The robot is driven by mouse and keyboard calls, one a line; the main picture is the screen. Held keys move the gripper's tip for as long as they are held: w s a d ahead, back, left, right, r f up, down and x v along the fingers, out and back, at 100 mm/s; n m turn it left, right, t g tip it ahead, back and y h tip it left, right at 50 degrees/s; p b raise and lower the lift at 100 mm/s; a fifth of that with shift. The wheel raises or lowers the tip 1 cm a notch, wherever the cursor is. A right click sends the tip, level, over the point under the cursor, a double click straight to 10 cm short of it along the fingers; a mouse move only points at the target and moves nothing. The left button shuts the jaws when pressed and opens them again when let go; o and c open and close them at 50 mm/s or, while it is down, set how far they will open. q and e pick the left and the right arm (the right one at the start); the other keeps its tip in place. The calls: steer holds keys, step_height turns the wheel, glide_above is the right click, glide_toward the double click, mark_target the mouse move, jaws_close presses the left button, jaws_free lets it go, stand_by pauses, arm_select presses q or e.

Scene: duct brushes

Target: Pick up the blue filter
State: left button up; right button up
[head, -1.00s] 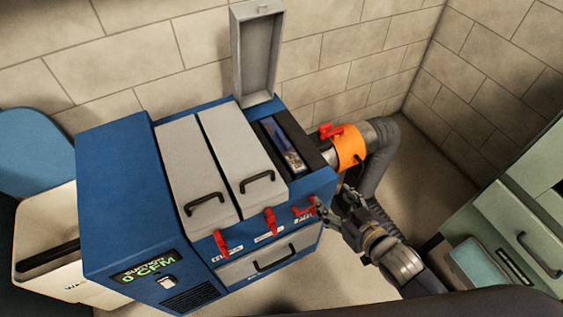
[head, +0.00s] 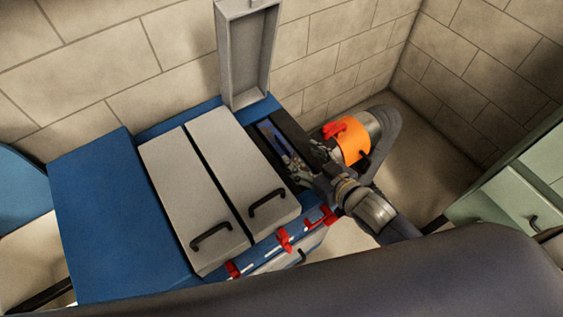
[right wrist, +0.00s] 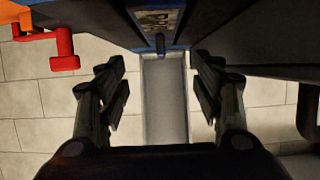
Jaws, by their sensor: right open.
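The blue filter (head: 279,146) sits in the open slot of the blue machine (head: 101,194), at the right end of its top, and is partly hidden by my right gripper. My right gripper (head: 301,169) is over the front part of that slot. In the right wrist view my right gripper (right wrist: 158,82) has its two fingers spread with nothing between them. A blue edge with a dark tab and a label shows ahead of the fingers, at the top middle; I cannot tell whether it belongs to the filter. My left gripper is not in view.
The slot's grey lid (head: 247,54) stands open at the back. Two closed grey lids (head: 237,165) lie left of the slot. An orange collar (head: 351,140) with a red lever and a grey hose are at the right. Red latches (head: 285,241) line the front edge.

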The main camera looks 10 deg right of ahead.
mark_target(286, 145)
steer(key=shift+x, duration=1.1)
steer(key=shift+w+a+f, duration=0.1)
steer(key=shift+w+f, duration=0.05)
steer(key=shift+w, duration=0.1)
steer(key=x, duration=0.5)
steer(key=shift+w+a, duration=0.1)
steer(key=shift+a, duration=0.05)
steer(key=shift+c, duration=1.1)
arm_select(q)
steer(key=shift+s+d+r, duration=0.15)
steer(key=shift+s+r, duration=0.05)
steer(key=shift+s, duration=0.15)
arm_select(e)
jaws_close()
